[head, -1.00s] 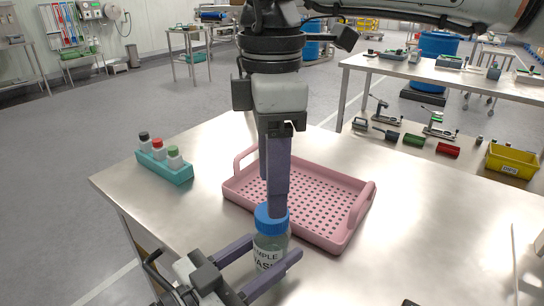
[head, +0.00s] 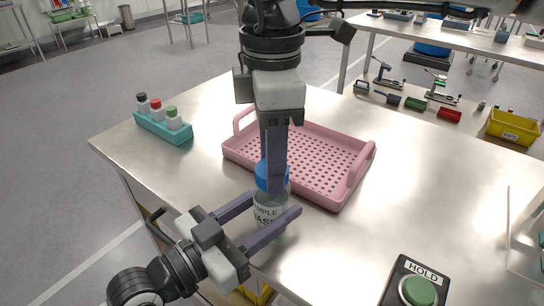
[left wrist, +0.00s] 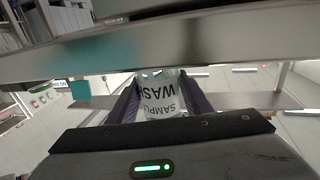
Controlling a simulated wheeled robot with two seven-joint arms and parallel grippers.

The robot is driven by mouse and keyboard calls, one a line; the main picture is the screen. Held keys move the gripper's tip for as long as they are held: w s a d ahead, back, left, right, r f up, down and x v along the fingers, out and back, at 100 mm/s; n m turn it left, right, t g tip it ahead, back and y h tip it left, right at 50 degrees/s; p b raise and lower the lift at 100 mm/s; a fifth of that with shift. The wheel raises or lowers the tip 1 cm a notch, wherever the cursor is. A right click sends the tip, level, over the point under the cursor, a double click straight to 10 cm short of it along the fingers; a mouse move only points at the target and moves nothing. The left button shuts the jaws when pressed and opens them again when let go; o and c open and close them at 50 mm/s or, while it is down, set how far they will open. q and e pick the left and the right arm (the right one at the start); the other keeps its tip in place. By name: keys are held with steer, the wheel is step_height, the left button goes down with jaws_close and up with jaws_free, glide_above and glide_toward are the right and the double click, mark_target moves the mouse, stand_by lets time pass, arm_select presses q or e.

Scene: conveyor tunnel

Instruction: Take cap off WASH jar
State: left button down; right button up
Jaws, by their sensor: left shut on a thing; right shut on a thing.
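The WASH jar (head: 268,212) is a clear jar with a white label, standing upright near the table's front edge. Its blue cap (head: 262,178) sits on top. My left gripper (head: 274,203) is shut on the jar's body, one finger on each side. The left wrist view also shows the label (left wrist: 160,100) between the two fingers. My right gripper (head: 276,188) comes down from above and is shut on the cap. Its near finger hides part of the cap.
A pink perforated tray (head: 357,172) lies just behind the jar. A teal rack (head: 165,128) with several small bottles stands at the left. A HOLD box with a green button (head: 418,290) is at the front right. The table's right middle is clear.

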steer(key=n, duration=0.8)
steer(key=shift+n, duration=0.4)
steer(key=n, duration=0.6)
steer(key=shift+n, duration=0.4)
steer(key=n, duration=0.6)
steer(key=shift+a+n, duration=0.1)
steer(key=shift+n, duration=0.3)
steer(key=n, duration=0.6)
steer(key=shift+r+n, duration=0.1)
steer(key=shift+n, duration=0.3)
steer(key=n, duration=0.6)
steer(key=shift+n, duration=0.3)
steer(key=n, duration=0.6)
steer(key=shift+n, duration=0.3)
steer(key=n, duration=0.6)
steer(key=shift+n, duration=0.3)
steer(key=n, duration=0.5)
steer(key=shift+r, duration=0.1)
